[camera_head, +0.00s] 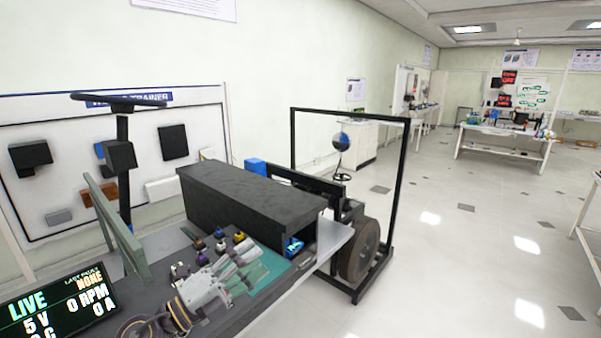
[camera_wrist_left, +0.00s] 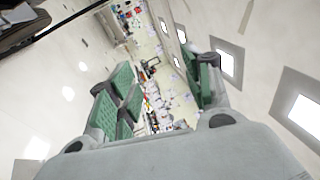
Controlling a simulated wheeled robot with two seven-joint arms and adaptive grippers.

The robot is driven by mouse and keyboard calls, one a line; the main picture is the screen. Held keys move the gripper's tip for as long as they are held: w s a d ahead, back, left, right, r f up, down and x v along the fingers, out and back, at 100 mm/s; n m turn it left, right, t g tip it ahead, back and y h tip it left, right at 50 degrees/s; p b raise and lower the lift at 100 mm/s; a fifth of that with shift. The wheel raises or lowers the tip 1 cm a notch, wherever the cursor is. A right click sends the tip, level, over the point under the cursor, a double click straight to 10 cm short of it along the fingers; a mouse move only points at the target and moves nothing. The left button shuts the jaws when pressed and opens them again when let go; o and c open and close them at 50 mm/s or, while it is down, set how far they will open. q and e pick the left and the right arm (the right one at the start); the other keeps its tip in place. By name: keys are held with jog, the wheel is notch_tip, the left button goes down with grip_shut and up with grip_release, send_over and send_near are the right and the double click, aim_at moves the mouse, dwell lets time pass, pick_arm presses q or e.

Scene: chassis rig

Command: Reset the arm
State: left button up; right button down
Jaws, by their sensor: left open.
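My left gripper (camera_head: 254,266) is light grey with green finger pads. In the head view it hangs over the front of the bench, its fingers pointing to the right. It is open, with its fingers spread, and nothing is seen between them. In the left wrist view the two green-padded fingers (camera_wrist_left: 163,88) stand apart, with only the distant room showing between them. My right gripper is not in view.
A long black box (camera_head: 235,195) stands on the bench just behind my left gripper. Small coloured connectors (camera_head: 220,240) lie between them. A display (camera_head: 58,305) is at lower left. A wheel (camera_head: 360,250) and black frame (camera_head: 404,170) stand right. Open floor (camera_head: 470,270) lies beyond.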

pick_arm(q)
jog(key=w+a+f+n+t+y, duration=0.1)
jog(key=a+f+n+y, duration=0.7)
jog(key=n, duration=0.3)
jog(key=a+f+n+t+y, duration=0.1)
jog(key=a+f+n+y, duration=0.5)
jog(key=n+y, duration=0.4)
jog(key=s+d+f+n+g+h, duration=0.25)
jog(key=s+f+n+g, duration=0.35)
jog(key=s+f+g, duration=0.95)
jog(key=s+a+f+t, duration=0.1)
jog(key=s+f, duration=0.2)
jog(key=f, duration=1.4)
jog(key=s+a+f+t, duration=0.1)
jog(key=s+f, duration=0.2)
jog(key=f, duration=1.5)
jog(key=s+a+f, duration=0.4)
jog(key=s+f, duration=0.6)
jog(key=s+a+f, duration=0.4)
jog(key=s+f, duration=0.6)
jog(key=shift+s+a+m+g+y, duration=0.25)
jog(key=shift+m+g+y, duration=0.1)
jog(key=shift+m+g, duration=0.1)
